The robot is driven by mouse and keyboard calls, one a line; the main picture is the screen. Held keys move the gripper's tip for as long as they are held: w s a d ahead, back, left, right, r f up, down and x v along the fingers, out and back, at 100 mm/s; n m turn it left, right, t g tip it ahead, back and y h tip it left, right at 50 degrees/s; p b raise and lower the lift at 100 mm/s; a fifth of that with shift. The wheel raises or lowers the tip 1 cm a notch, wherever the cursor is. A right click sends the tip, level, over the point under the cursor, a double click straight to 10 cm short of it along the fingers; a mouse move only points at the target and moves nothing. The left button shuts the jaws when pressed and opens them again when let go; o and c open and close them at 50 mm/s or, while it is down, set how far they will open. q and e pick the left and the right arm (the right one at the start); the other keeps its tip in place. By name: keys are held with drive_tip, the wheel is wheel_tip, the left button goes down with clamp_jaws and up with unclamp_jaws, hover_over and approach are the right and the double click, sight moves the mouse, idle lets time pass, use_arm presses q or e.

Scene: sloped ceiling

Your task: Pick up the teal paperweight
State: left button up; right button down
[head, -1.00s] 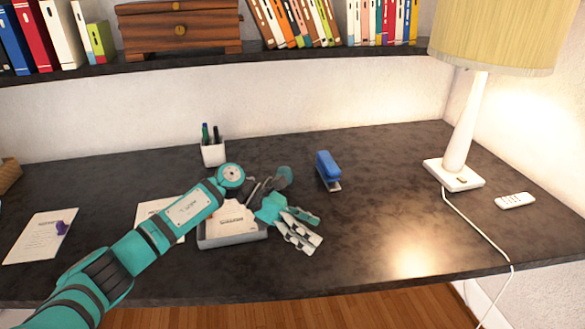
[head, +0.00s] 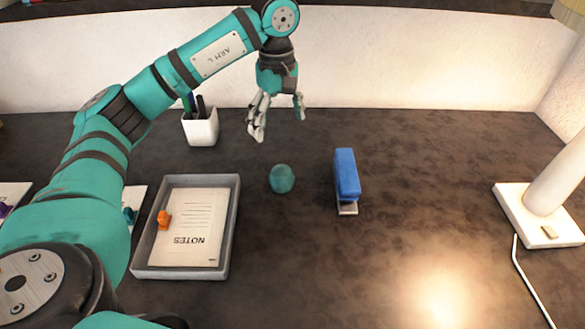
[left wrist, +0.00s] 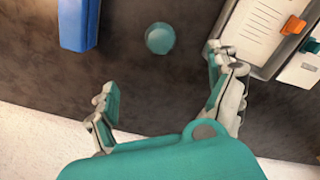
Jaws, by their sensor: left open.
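My right gripper is not in view.
The blue stapler (head: 346,175) stands right of the paperweight. A grey tray (head: 234,225) with a notes sheet and an orange clip-like object (head: 164,219) lies left. A white pen cup (head: 201,128) is behind. A lamp base (head: 510,205) stands far right; the desk before it is clear.

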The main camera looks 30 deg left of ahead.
use_arm(q)
hover_over(282, 169)
drive_tip(key=f, duration=0.5)
drive_tip(key=shift+s+a+f, duration=0.15)
drive_tip(key=shift+s+a, duration=0.1)
drive_tip(key=shift+a, duration=0.1)
drive_tip(key=f, duration=0.5)
drive_tip(key=shift+w+p, duration=0.2)
drive_tip(key=shift+p, duration=0.1)
drive_tip(key=shift+f, duration=0.45)
drive_tip(key=f, duration=0.2)
drive_tip(key=f+p, duration=0.1)
drive_tip(key=f, duration=0.1)
drive_tip(key=shift+s+d+f, duration=0.1)
drive_tip(key=shift+d, duration=0.3)
drive_tip(key=shift+f, duration=0.6)
drive_tip(key=c, duration=1.5)
drive_tip(key=shift+r, duration=0.1)
drive_tip(key=shift+c, duration=0.7)
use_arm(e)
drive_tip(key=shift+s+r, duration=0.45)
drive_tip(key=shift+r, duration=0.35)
use_arm(q)
drive_tip(key=shift+r, duration=0.15)
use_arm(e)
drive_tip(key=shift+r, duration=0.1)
